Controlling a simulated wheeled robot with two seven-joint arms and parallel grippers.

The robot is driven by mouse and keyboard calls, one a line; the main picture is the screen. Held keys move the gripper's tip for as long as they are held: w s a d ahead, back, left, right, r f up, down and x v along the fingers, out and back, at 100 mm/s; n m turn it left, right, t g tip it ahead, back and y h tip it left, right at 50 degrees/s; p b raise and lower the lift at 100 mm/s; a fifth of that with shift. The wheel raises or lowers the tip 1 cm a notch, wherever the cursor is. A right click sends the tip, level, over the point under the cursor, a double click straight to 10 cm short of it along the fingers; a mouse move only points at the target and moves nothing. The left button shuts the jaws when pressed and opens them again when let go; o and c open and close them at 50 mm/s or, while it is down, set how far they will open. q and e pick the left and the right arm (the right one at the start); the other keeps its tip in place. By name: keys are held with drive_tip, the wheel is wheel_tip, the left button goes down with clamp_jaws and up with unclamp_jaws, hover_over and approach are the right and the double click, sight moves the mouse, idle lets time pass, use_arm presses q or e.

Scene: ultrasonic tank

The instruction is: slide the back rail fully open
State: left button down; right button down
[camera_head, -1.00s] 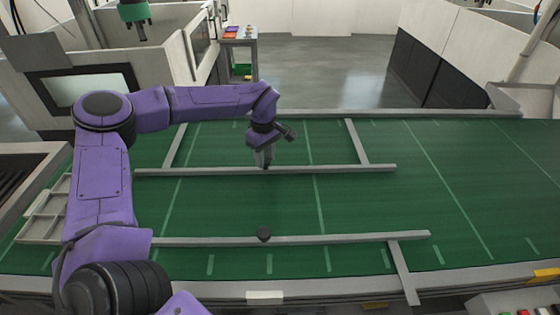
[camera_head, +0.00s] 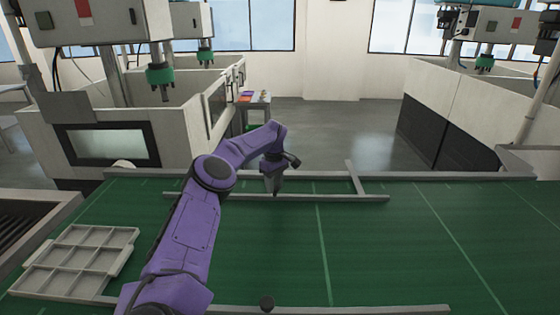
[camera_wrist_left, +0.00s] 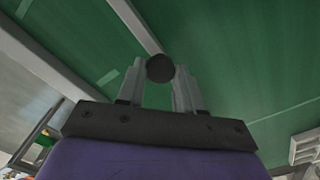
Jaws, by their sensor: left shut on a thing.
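The back rail (camera_head: 340,198) is a long grey bar across the green belt, close to the belt's far edge. Its right crossbar (camera_head: 352,176) reaches back over that edge. My left gripper (camera_head: 275,188) reaches down to the middle of this rail. In the left wrist view its fingers are shut on a round dark knob (camera_wrist_left: 160,68), one finger on each side. In the head view the knob is hidden by the gripper. My right gripper is not in view.
A pale compartment tray (camera_head: 78,262) lies at the belt's left. The belt (camera_head: 380,250) between the rails is bare. Tanks stand behind.

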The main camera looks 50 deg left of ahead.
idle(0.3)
use_arm(q)
drive_tip(key=c, duration=1)
unclamp_jaws()
drive_tip(key=shift+w+r, duration=0.1)
drive_tip(key=shift+c, duration=0.2)
drive_tip(key=o, duration=0.3)
drive_tip(key=shift+w+a+f, duration=0.15)
drive_tip(key=shift+f, duration=0.1)
wheel_tip(320, 180, up, 11)
drive_tip(key=shift+f, duration=0.2)
